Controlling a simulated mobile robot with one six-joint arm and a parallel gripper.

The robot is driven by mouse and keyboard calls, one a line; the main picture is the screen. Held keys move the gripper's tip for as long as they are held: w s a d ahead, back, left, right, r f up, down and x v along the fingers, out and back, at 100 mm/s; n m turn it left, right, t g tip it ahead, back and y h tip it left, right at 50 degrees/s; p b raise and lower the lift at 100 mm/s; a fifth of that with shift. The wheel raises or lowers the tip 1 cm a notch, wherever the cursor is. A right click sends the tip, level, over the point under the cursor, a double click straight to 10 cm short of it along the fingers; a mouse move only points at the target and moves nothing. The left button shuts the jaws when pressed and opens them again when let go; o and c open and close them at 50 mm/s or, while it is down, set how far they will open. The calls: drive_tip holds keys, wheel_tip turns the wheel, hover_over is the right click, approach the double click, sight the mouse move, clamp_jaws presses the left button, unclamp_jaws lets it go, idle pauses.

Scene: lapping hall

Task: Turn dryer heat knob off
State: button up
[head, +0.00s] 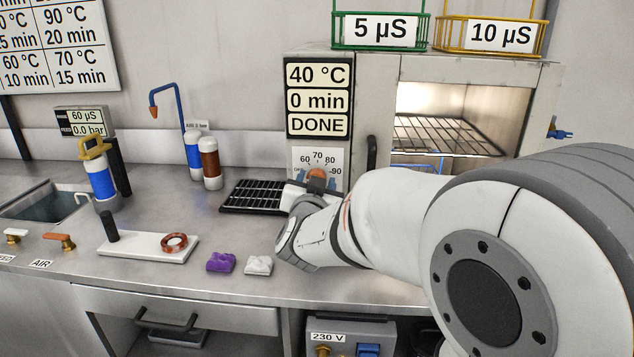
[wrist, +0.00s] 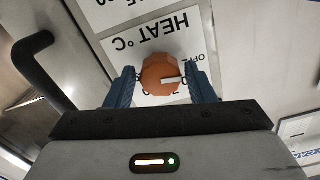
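The dryer's heat knob is orange (head: 317,173) and sits on a white dial panel marked 60 to 90, below the dryer's display. In the wrist view the knob (wrist: 161,74) lies between my two blue fingers, with its white pointer aimed right, close to the upside-down OFF mark (wrist: 198,59). My gripper (wrist: 161,86) is open around the knob, with narrow gaps on both sides. In the head view my gripper (head: 317,180) is at the panel, partly hidden by my arm. The display (head: 318,99) reads 40 °C, 0 min, DONE.
A black handle (wrist: 42,70) stands out beside the panel; the dryer chamber (head: 445,125) is open with a wire rack. A black grid mat (head: 250,196), purple (head: 221,262) and white (head: 259,265) lumps and a white board (head: 135,244) lie on the bench.

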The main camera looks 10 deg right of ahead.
drive_tip(key=shift+o, duration=0.9)
drive_tip(key=shift+r, duration=0.1)
drive_tip(key=v, duration=0.7)
drive_tip(key=shift+s+p, duration=0.3)
drive_tip(key=shift+s, duration=0.05)
drive_tip(key=shift+a, duration=0.15)
drive_tip(key=s+d+f+n+g+y+p, duration=0.1)
drive_tip(key=s+n+g+y+p, duration=0.1)
drive_tip(key=s+g+p, duration=0.4)
drive_tip(key=s+d+f+n+g+y+p, duration=0.1)
drive_tip(key=s+g+p, duration=0.5)
drive_tip(key=s, duration=0.8)
drive_tip(key=d+n+g+y, duration=0.1)
drive_tip(key=n+g+y, duration=0.1)
drive_tip(key=n, duration=0.1)
drive_tip(key=shift+s+g+y, duration=0.15)
drive_tip(key=shift+g+y, duration=0.15)
